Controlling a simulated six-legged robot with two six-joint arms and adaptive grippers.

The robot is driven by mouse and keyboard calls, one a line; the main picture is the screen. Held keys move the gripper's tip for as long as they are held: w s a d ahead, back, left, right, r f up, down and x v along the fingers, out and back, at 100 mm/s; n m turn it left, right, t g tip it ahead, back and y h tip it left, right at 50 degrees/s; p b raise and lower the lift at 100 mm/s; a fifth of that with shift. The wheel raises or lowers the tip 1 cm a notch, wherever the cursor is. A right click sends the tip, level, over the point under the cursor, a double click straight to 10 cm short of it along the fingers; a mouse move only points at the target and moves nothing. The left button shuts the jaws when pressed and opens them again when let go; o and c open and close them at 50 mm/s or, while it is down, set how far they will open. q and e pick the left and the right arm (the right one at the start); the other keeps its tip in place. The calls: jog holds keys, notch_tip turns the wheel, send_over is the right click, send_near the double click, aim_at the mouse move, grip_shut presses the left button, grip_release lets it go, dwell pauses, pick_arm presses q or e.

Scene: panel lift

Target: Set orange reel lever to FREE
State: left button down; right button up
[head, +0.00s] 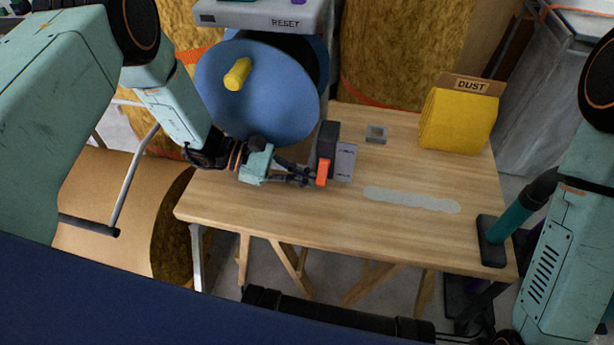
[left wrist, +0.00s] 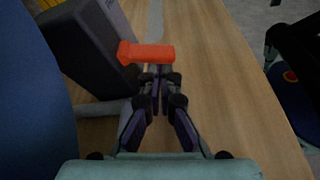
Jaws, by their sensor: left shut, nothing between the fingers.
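The orange lever (head: 323,172) sticks out from the front of a dark upright block (head: 327,143) on the wooden table. My left gripper (head: 309,180) reaches in from the left, shut and empty. Its fingertips (left wrist: 156,74) are at the lever's near side; I cannot tell whether they touch it. A grey plate (head: 345,162) with small dark marks, too small to read, stands beside the block. My right gripper is not in view.
A large blue reel disc (head: 258,92) with a yellow knob (head: 237,74) stands left of the block, close to my left arm. The table's front middle is clear.

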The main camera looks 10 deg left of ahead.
pick_arm(q)
jog(key=r+n+g, duration=0.1)
jog(key=n, duration=0.1)
jog(key=n+g, duration=0.1)
jog(key=shift+s+r+n, duration=0.35)
jog(key=shift+r+n, duration=0.05)
jog(key=shift+r, duration=0.15)
